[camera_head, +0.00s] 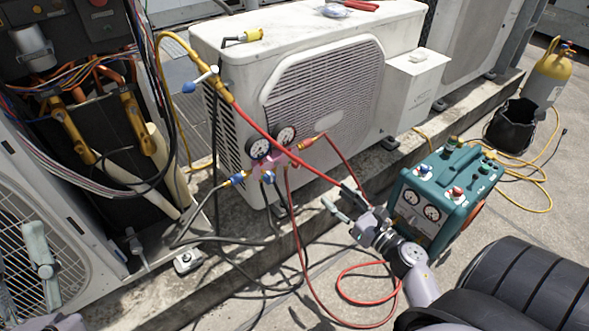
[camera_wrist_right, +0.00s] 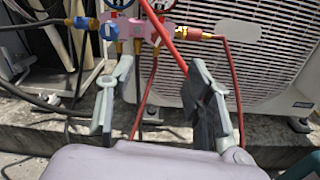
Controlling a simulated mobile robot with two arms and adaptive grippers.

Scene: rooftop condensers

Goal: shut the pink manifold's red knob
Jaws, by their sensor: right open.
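The pink manifold (camera_head: 274,162) hangs in front of the white condenser, with two dark gauges on top and hoses at its ends. In the right wrist view the pink manifold (camera_wrist_right: 148,27) is at the top, with its red knob (camera_wrist_right: 181,32) at its right and its blue knob (camera_wrist_right: 108,32) at its left. My right gripper (camera_head: 345,201) is open, to the lower right of the manifold and apart from it. In its wrist view the spread fingers (camera_wrist_right: 160,75) hold nothing and reach toward the manifold. My left gripper (camera_head: 40,262) shows partly at the lower left edge; its opening is unclear.
A red hose (camera_head: 290,151) slants past the manifold toward my right gripper's fingers. The white condenser (camera_head: 300,24) stands behind. Loose hoses lie on the ground.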

